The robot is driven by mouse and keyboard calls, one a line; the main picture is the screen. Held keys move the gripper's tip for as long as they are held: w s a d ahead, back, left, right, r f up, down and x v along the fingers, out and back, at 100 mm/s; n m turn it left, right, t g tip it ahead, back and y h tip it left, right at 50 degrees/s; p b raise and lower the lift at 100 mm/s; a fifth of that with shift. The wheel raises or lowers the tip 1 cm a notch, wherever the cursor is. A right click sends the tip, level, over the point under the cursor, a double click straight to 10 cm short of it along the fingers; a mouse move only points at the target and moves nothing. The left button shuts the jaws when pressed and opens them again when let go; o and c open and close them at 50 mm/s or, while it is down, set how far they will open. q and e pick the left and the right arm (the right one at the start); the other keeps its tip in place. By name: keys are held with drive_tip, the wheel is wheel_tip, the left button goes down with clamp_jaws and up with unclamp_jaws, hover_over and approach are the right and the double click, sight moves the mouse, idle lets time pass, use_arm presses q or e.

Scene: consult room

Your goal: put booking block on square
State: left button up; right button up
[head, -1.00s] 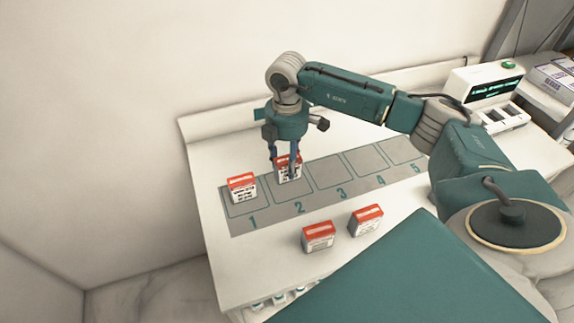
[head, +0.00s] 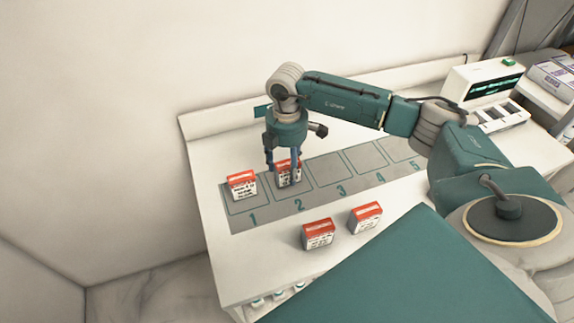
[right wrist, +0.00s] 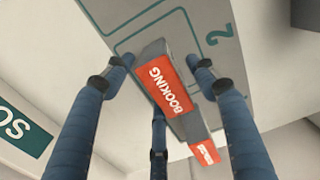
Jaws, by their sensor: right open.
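The booking block (head: 286,170), red on top with a white printed front, stands on square 2 of the grey numbered strip (head: 326,197). My right gripper (head: 282,177) points down over it, open, with its fingers on either side of the block. In the right wrist view the block (right wrist: 168,90) shows its red top reading "BOOKING" between the spread fingers of the gripper (right wrist: 157,70), with the printed "2" beside it. Contact under the block is partly hidden. My left gripper is not in view.
A similar red-topped block (head: 242,185) stands on square 1. Two more, a left one (head: 318,233) and a right one (head: 365,217), stand in front of the strip. Squares 3, 4 and 5 are empty. A white device (head: 485,85) stands at the right.

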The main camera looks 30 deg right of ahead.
wheel_tip(320, 180, up, 11)
drive_tip(key=b, duration=0.3)
drive_tip(key=shift+w+r, duration=0.1)
drive_tip(key=shift+r, duration=0.55)
drive_tip(key=shift+r, duration=0.1)
